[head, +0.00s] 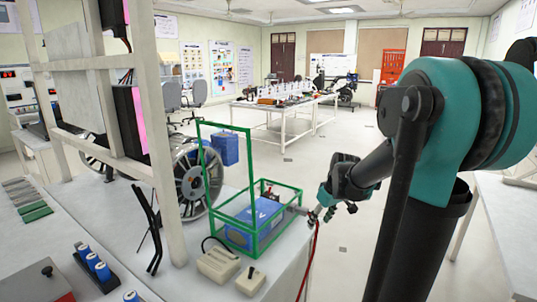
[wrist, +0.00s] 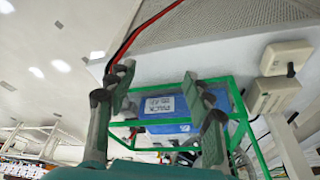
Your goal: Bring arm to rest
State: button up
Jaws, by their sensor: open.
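My teal and black arm comes in from the right of the head view. My gripper (head: 320,208) is beside the right end of a green wire frame (head: 245,187), near the table edge. In the wrist view my gripper (wrist: 156,78) is open, its two fingers spread apart, with nothing visibly clasped. Behind the fingers are the green frame (wrist: 240,115) and a blue box (wrist: 165,115) with a white label. The blue box (head: 252,222) sits inside the frame in the head view. I cannot tell whether a fingertip touches the frame.
A red cable (head: 312,255) hangs by the gripper over the table edge. White boxes (head: 218,264), a spoked wheel (head: 190,182) and a pale upright post (head: 163,150) stand on the left table. Another table (head: 507,215) is at right. Open floor lies between.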

jog(key=s+f+m+h, duration=0.1)
jog(key=s+f+m, duration=0.2)
jog(key=s, duration=0.6)
jog(key=s+f+m+t+h, duration=0.1)
jog(key=s+f+m, duration=0.2)
jog(key=s, duration=0.7)
notch_tip(320, 180, down, 3)
jog(key=shift+s+d+r, duration=0.15)
jog(key=shift+d, duration=0.1)
dwell(1.3)
